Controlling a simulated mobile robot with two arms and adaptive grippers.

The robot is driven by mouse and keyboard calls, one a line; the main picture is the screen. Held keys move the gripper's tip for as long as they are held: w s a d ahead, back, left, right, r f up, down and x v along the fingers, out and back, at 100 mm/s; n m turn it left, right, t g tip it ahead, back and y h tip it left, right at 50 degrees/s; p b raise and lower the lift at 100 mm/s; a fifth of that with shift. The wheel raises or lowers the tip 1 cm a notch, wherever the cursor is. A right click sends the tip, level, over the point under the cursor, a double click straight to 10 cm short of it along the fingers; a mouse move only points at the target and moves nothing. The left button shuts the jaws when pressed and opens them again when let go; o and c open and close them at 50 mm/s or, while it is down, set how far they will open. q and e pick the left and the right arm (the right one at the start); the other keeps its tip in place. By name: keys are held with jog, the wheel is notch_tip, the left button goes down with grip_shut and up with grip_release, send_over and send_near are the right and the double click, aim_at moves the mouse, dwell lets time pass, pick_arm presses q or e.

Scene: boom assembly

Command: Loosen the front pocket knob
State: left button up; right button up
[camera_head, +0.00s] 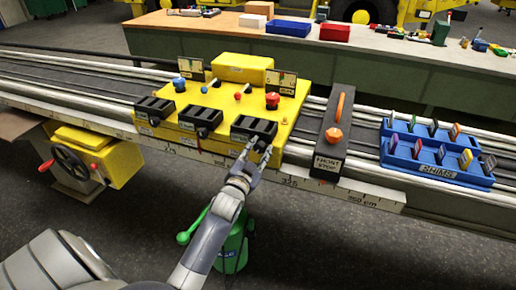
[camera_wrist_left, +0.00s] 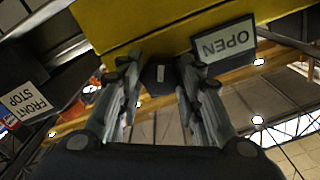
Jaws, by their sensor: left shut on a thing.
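The yellow carriage (camera_head: 232,100) sits on the rails with three black pockets in a row along its near edge. My left gripper (camera_head: 257,150) reaches up to the near face of the rightmost pocket (camera_head: 254,127). In the left wrist view my left gripper (camera_wrist_left: 158,85) has its fingers on both sides of a small dark knob (camera_wrist_left: 160,74) with a pale mark, and is shut on it. An OPEN label (camera_wrist_left: 224,42), upside down there, is beside the knob. In the head view the fingers hide the knob. My right gripper is not in view.
The dark front stop block (camera_head: 331,135), with an orange handle and knob, stands right of the carriage. Further right is a blue shim tray (camera_head: 437,151) with several coloured shims. A yellow box with a handwheel (camera_head: 70,162) hangs at left.

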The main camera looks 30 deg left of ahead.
pick_arm(q)
jog(key=shift+n, duration=0.5)
jog(key=shift+f, duration=0.1)
jog(key=o, duration=1.1)
jog(key=v, duration=1.2)
